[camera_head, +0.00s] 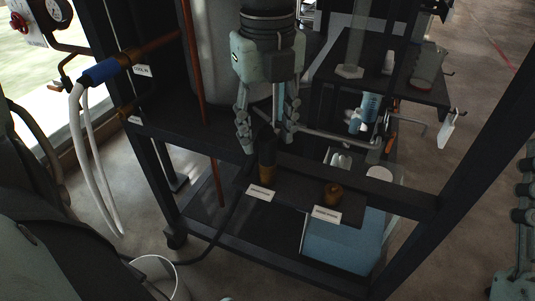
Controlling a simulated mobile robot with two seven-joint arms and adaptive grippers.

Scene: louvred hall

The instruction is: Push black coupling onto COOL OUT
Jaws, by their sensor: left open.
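The black coupling (267,153) stands upright above a brown, copper-coloured piece on a dark shelf of the rack. A black hose beside it runs down to the left. My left gripper (266,143) points down from above, open, with one finger on each side of the coupling's upper part; I cannot tell whether they touch it. A copper stub (125,112) with a small label sticks out at the left post, below the COOL IN label (141,70); its lettering is too small to read. My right gripper (524,190) shows only partly at the right edge.
A blue coupling (100,72) with white hoses sits on the upper left copper pipe. A brown fitting (333,194) stands on the shelf to the right. Rack posts and a rail surround the shelf. A white bucket (158,272) stands on the floor.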

